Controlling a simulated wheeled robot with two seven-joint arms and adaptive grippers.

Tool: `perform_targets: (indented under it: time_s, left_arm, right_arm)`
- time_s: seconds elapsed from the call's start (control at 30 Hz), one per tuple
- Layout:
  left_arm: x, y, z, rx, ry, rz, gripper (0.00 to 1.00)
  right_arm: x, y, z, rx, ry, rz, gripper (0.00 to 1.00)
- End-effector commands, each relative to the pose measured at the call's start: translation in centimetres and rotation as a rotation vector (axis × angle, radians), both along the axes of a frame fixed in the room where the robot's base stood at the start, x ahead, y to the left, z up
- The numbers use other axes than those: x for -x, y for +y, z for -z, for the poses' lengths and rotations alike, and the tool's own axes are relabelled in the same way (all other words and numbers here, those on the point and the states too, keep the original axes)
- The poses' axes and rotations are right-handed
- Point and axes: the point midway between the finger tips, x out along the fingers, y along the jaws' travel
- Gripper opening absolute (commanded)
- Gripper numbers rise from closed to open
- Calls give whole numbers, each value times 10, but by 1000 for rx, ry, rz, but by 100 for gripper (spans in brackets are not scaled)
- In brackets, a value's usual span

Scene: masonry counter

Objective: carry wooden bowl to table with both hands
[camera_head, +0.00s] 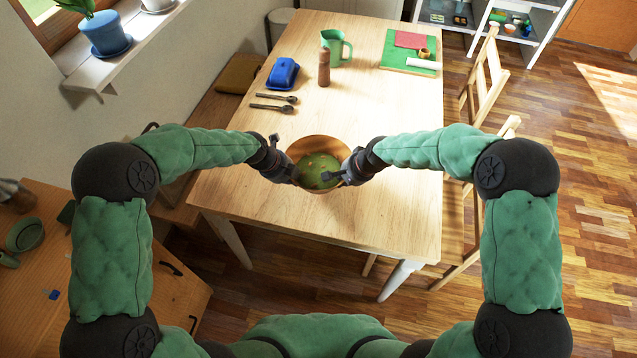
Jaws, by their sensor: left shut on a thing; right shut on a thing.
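The wooden bowl (318,143) is round and brown, with green contents inside. It is over the near part of the wooden table (270,212); I cannot tell whether it touches the top. My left gripper (292,174) is shut on the bowl's left side. My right gripper (336,177) is shut on its right side. The grippers and wrists hide parts of the bowl's sides.
A blue butter dish (283,74), two dark spoons (272,107), a brown mill (324,68) and a green pitcher (337,47) stand farther back. A green mat (394,58) lies at the far right. Chairs (487,75) line the right side. The table's near right is clear.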

Motion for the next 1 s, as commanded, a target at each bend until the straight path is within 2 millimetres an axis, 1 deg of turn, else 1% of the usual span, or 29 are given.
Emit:
perform_targets:
  time_s: [0.03,0.27,0.93,1.0]
  left_arm:
    - [-2,4,-1,-2,-5,-4,0]
    - [-2,4,5,-2,-4,-4,0]
    - [-2,4,38,-2,-3,-4,0]
    - [-2,3,38,-2,-5,-3,23]
  right_arm:
    - [-3,-4,-1,2,-5,6,0]
    - [-3,-4,5,2,-4,6,0]
    - [-3,-4,38,0,-4,7,0]
    - [-3,-4,38,0,-4,7,22]
